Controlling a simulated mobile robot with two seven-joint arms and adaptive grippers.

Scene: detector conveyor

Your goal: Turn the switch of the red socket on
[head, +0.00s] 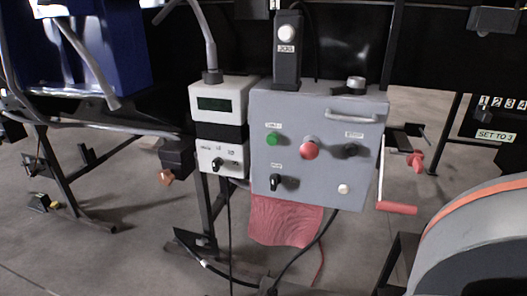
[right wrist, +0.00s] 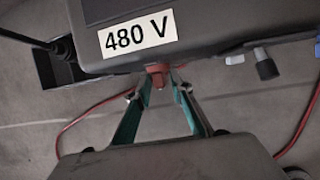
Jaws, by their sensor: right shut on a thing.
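In the right wrist view, a dark grey box (right wrist: 215,22) carries a white label reading "480 V". A small red part (right wrist: 158,70) sticks out from its lower edge; I take it to be the switch, but its on or off position cannot be told. My right gripper (right wrist: 158,82) has its teal fingers closed together on this red part from below. The fingertips partly cover it. Neither gripper shows in the head view, and I cannot make out the 480 V box there.
In the head view, a grey control panel (head: 345,105) has a green button (head: 273,139), a red button (head: 309,148) and dark knobs. A red crank handle (head: 397,207) juts out at its right. A large rounded grey body (head: 480,240) fills the lower right. Red cable (right wrist: 75,122) runs below the box.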

